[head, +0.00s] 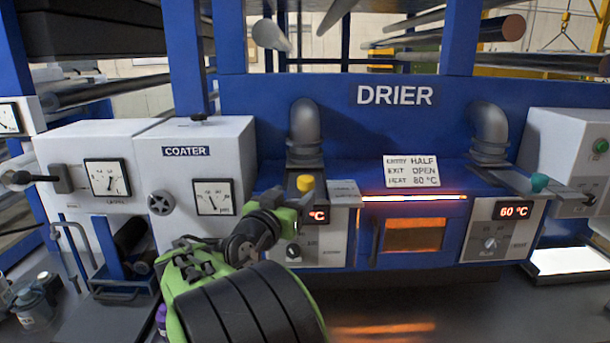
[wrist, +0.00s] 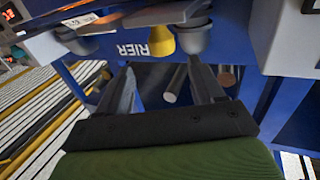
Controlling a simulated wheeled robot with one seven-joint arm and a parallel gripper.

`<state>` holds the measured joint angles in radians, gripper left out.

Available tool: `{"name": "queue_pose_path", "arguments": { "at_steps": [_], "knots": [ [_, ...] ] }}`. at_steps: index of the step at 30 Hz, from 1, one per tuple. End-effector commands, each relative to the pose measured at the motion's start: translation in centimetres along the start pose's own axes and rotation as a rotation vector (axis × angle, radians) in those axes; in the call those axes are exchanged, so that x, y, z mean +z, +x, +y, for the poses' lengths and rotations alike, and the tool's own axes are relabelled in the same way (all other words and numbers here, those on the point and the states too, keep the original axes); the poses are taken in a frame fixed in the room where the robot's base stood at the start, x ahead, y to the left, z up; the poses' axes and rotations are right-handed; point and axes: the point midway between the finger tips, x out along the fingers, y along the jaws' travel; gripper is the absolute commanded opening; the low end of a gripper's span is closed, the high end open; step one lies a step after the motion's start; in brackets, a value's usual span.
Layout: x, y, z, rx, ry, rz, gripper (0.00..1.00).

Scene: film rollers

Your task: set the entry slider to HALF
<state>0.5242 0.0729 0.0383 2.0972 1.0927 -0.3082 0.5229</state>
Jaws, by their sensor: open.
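A yellow knob (head: 305,183) stands on top of the left control box of the drier, in front of the left grey pipe. I take it for the entry slider's handle; its scale is too small to read. My gripper (head: 274,198) is just left of the knob in the head view. In the wrist view my gripper (wrist: 162,64) is open and empty, and the yellow knob (wrist: 161,40) is just beyond the fingertips, between their lines. I cannot tell whether they touch. A card (head: 411,171) reads entry HALF, exit OPEN, heat 80 °C.
A teal knob (head: 539,184) stands on the right control box, whose display (head: 513,211) reads 60 °C. Grey pipes (head: 304,130) rise behind the knobs. The coater cabinet (head: 198,155) is at left. A glowing drier window (head: 413,235) sits between the control boxes.

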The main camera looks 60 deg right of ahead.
Motion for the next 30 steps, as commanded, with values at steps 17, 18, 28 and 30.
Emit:
{"name": "queue_pose_path", "arguments": {
  "at_steps": [17, 18, 28, 30],
  "knots": [
    [-0.1, 11.0, 0.0, -0.001, -0.001, -0.001, 0.67],
    [-0.1, 11.1, 0.0, -0.002, -0.001, 0.000, 0.67],
    [0.0, 11.0, -0.1, -0.002, 0.000, -0.001, 0.46],
    [0.0, 11.0, -0.1, -0.002, 0.000, -0.001, 0.35]
  ]
}}
